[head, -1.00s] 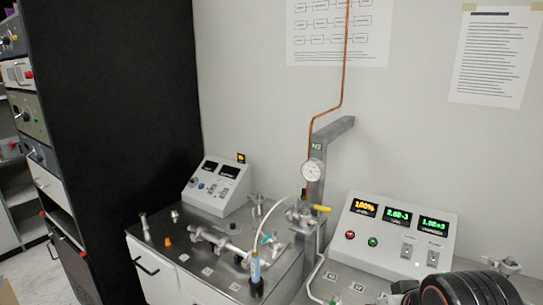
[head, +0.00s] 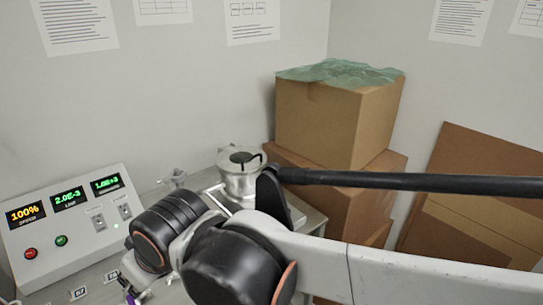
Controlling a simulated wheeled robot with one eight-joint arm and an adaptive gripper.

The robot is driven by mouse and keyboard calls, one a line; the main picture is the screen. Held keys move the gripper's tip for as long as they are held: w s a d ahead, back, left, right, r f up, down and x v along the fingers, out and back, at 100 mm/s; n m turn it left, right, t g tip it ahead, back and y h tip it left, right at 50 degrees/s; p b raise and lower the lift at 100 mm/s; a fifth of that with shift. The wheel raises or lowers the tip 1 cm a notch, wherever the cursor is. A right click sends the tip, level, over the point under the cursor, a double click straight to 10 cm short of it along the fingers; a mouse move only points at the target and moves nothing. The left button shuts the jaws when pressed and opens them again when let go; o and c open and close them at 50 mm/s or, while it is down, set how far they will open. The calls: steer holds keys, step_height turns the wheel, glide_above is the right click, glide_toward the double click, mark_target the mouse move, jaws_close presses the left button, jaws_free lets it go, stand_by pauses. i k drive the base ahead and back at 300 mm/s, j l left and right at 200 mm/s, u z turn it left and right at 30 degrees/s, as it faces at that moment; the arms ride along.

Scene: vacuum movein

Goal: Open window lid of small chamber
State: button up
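The small chamber (head: 238,184) is a short silvery metal cylinder on the bench, right of the control panel in the head view. Its round lid (head: 240,158) lies flat on top and looks closed, with a dark window patch in the middle and a dark piece at its right edge. My arm crosses the lower part of the picture, in front of the chamber's lower right side. My gripper's fingers do not show, so I cannot see whether they are open or where they are relative to the lid.
A control panel (head: 70,222) with lit displays stands at the left. Stacked cardboard boxes (head: 330,125), the top one under green wrap, rise behind and right of the chamber. Flat cardboard (head: 475,200) leans at the right. A small metal valve (head: 177,179) sits left of the chamber.

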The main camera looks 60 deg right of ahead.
mark_target(223, 163)
steer(key=z, duration=1.5)
steer(key=i+l+u, duration=0.1)
steer(key=i+l, duration=0.2)
